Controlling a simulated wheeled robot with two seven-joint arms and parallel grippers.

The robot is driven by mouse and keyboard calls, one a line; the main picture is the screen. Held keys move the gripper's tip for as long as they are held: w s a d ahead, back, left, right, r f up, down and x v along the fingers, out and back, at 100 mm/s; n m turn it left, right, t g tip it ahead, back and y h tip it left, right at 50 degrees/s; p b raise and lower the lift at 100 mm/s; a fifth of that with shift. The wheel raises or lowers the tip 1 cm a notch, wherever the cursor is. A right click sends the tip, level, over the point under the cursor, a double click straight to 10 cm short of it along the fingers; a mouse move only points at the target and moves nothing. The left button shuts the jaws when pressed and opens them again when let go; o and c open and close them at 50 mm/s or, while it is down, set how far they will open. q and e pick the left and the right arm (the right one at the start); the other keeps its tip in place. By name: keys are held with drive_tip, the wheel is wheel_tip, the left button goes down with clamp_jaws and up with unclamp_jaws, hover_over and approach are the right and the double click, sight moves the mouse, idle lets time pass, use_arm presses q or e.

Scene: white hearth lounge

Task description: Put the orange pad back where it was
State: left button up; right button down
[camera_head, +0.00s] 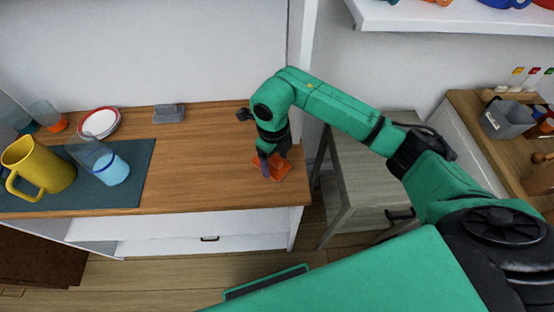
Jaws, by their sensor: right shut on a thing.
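The orange pad (281,169) is at the right end of the wooden counter (200,185), close to its right edge. My right gripper (267,172) reaches down over the pad from above and is shut on it. The fingers cover part of the pad. I cannot tell whether the pad rests on the counter or is slightly above it. My left gripper is not in view.
A teal mat (125,195) on the left holds a yellow pitcher (45,168) and a glass with blue liquid (112,170). A red-rimmed plate stack (99,123) and a grey block (169,113) stand behind. The counter's middle is clear. A grey table (360,150) stands right.

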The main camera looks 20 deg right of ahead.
sight(273, 159)
drive_tip(key=shift+f, duration=0.1)
drive_tip(key=shift+c, duration=0.3)
unclamp_jaws()
drive_tip(key=shift+s+a, duration=0.15)
drive_tip(key=shift+o, duration=0.3)
drive_tip(key=shift+r, duration=0.35)
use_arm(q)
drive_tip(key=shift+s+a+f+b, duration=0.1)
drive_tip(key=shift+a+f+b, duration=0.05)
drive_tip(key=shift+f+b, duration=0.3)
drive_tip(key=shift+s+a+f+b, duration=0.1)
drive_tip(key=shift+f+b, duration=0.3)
use_arm(e)
wheel_tip(273, 159, up, 12)
drive_tip(key=shift+a+f, duration=0.15)
